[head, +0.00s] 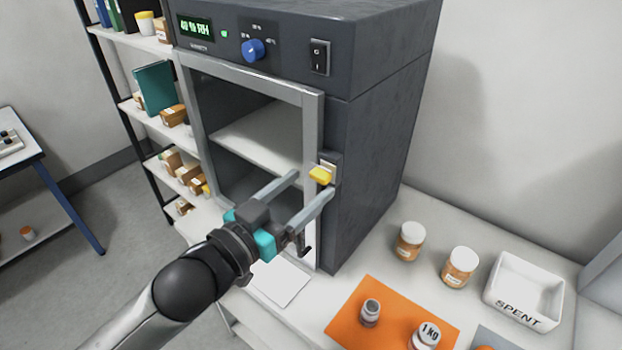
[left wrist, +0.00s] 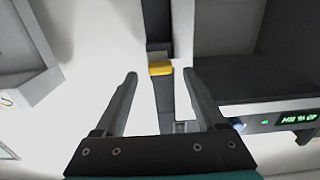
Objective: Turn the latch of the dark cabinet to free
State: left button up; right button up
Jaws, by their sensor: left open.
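The dark cabinet (head: 365,150) stands on a white bench, with a grey-framed door (head: 313,125) at its front that looks closed. Its small yellow latch (head: 320,176) sits on a light plate at the right edge of the door frame. The latch also shows in the left wrist view (left wrist: 160,69), beyond the fingertips. My left gripper (head: 315,183) is open and empty, its two fingers pointing at the latch, one on each side of it. In the left wrist view there is a gap between each finger and the latch. My right gripper is not in view.
The cabinet's top panel has a green display (head: 195,28), a blue knob (head: 253,49) and a black switch (head: 320,57). To the right are jars, an orange mat (head: 350,318) and a white SPENT tray (head: 500,305). A shelf rack (head: 128,104) stands left.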

aim_at(321, 176)
pick_arm(q)
jog(key=shift+x, duration=1.1)
grip_shut()
